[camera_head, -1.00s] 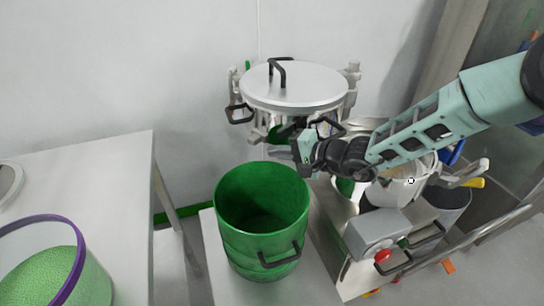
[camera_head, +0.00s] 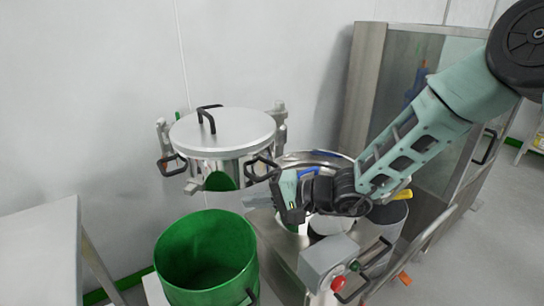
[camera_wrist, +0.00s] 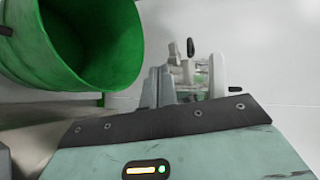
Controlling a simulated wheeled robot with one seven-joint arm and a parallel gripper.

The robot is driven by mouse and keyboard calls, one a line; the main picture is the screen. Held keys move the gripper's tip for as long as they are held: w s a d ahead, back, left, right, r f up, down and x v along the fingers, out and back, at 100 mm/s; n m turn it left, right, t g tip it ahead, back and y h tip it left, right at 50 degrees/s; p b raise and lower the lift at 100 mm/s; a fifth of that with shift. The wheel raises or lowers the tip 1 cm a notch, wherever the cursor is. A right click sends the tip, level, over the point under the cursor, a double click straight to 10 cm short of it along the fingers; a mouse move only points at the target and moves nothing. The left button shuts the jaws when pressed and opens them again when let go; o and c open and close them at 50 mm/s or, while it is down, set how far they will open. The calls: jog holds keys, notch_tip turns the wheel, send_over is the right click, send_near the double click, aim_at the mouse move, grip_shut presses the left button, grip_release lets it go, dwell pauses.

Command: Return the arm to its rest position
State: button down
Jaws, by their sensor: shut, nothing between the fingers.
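My arm reaches in from the upper right in the head view, and my gripper (camera_head: 255,198) points left. It is in front of the steel lidded vessel (camera_head: 222,132) and above and to the right of the green drum (camera_head: 205,258). In the wrist view the fingers (camera_wrist: 159,88) are together with nothing between them. The green drum also shows at the upper left of the wrist view (camera_wrist: 120,60), open and apart from the fingers. My wrist hides part of the steel machine behind it.
A grey control box (camera_head: 326,262) with a red button sits below my wrist. A steel bowl (camera_head: 335,160) and a grey bin (camera_head: 388,222) are close behind my arm. A tall glass-fronted cabinet (camera_head: 400,90) stands behind. A white table (camera_head: 45,245) is at the left.

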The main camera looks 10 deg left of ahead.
jog(key=s+d+r+n+g+h+p, duration=0.25)
jog(key=s+r, duration=0.25)
jog(key=s, duration=0.4)
jog(key=s+d+r+n+g+h+p, duration=0.2)
jog(key=s+d+r+n+g, duration=0.15)
jog(key=s, duration=0.45)
jog(key=s+d+r+n+t+h+p, duration=0.1)
jog(key=s+d+r+t+h+p, duration=0.1)
jog(key=d, duration=0.7)
jog(key=s+d+r+n+t+h+p, duration=0.2)
jog(key=s+d+r+h, duration=0.2)
jog(key=d, duration=0.5)
jog(key=s+h, duration=0.2)
jog(key=h, duration=0.1)
jog(key=shift+s+d, duration=0.3)
jog(key=shift+d, duration=0.05)
